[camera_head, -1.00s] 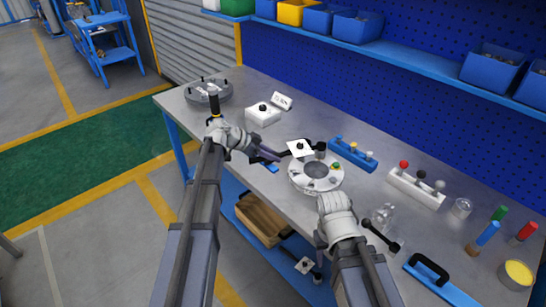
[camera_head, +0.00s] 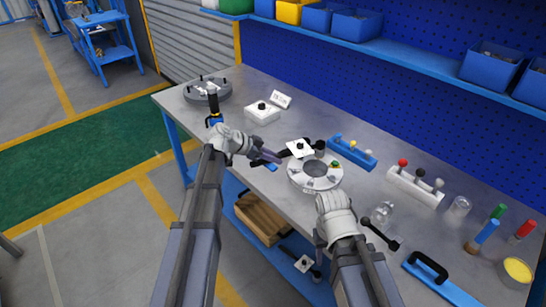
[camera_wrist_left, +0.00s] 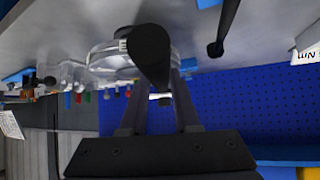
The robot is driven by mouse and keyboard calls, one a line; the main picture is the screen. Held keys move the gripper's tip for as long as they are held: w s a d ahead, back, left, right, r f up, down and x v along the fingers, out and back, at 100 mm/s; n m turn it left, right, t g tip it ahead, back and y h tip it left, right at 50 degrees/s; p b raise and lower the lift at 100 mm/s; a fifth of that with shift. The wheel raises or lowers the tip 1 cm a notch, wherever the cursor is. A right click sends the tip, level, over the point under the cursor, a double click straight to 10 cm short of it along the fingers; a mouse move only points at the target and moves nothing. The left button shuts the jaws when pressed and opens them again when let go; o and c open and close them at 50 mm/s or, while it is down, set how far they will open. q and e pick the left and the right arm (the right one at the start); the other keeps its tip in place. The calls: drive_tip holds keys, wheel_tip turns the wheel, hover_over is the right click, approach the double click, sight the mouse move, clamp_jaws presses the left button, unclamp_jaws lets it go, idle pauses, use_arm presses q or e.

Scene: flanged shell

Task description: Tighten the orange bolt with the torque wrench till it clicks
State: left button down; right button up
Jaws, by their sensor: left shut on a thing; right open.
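My left gripper (camera_head: 270,157) is shut on the torque wrench, a dark bar (camera_head: 284,155) lying level beside the flanged shell. In the left wrist view the wrench's rounded black end (camera_wrist_left: 151,58) stands between the fingers. A white square plate with a black dot (camera_head: 299,149) is at the wrench's far part. The round grey flanged shell (camera_head: 309,184) sits on the bench, its rim also showing in the left wrist view (camera_wrist_left: 103,62). I cannot make out the orange bolt; the wrench head's seating is unclear. My right gripper (camera_head: 320,242) is open near the bench's front edge, its fingers mostly hidden.
A blue rack (camera_head: 352,154) and a white rack with coloured knobs (camera_head: 415,188) stand behind and right of the shell. A clear jar (camera_head: 383,213) and black rod (camera_head: 380,235) lie near my right arm. Another round flange (camera_head: 208,94) stands at the far left.

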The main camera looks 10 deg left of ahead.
use_arm(q)
drive_tip(key=shift+r+p, duration=3.05)
drive_tip(key=shift+w+f, duration=0.1)
